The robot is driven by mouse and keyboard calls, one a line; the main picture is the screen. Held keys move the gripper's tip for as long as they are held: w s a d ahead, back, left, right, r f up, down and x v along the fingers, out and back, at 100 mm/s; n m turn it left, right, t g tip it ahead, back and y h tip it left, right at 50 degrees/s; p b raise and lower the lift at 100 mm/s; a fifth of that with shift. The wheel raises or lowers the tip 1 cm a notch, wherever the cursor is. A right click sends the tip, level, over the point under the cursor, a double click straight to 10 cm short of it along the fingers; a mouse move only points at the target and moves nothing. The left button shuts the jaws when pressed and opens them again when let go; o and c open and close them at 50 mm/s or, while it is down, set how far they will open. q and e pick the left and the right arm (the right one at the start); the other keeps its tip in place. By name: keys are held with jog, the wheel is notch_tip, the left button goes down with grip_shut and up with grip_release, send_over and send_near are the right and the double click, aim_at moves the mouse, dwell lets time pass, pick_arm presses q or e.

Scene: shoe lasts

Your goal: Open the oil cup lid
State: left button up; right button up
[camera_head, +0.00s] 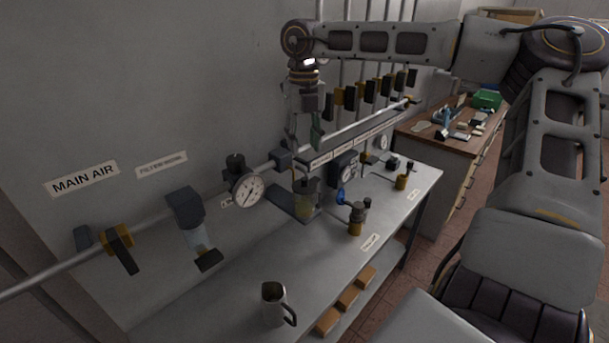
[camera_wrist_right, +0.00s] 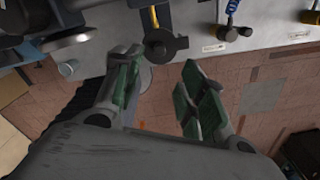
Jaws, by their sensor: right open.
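A small brass fitting with a dark top (camera_head: 355,218), which looks like the oil cup, stands on the grey bench near its front edge. Its lid cannot be made out clearly. My right gripper (camera_head: 303,138) points down above this bowl, apart from the fitting, open and empty. In the right wrist view its green-padded fingers (camera_wrist_right: 162,95) are spread with nothing between them. Beyond them a dark round part (camera_wrist_right: 158,46) shows near the bench edge. My left gripper is out of view.
A pipe with a gauge (camera_head: 246,189), a filter (camera_head: 192,217) and a yellow valve (camera_head: 117,239) runs along the wall. A metal jug (camera_head: 273,302) stands on the bench at the front. A wooden-topped cabinet (camera_head: 440,138) stands beyond.

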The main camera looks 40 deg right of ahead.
aim_at(305, 178)
jog(key=shift+f+p, duration=0.85)
jog(key=shift+f, duration=4.35)
grip_shut()
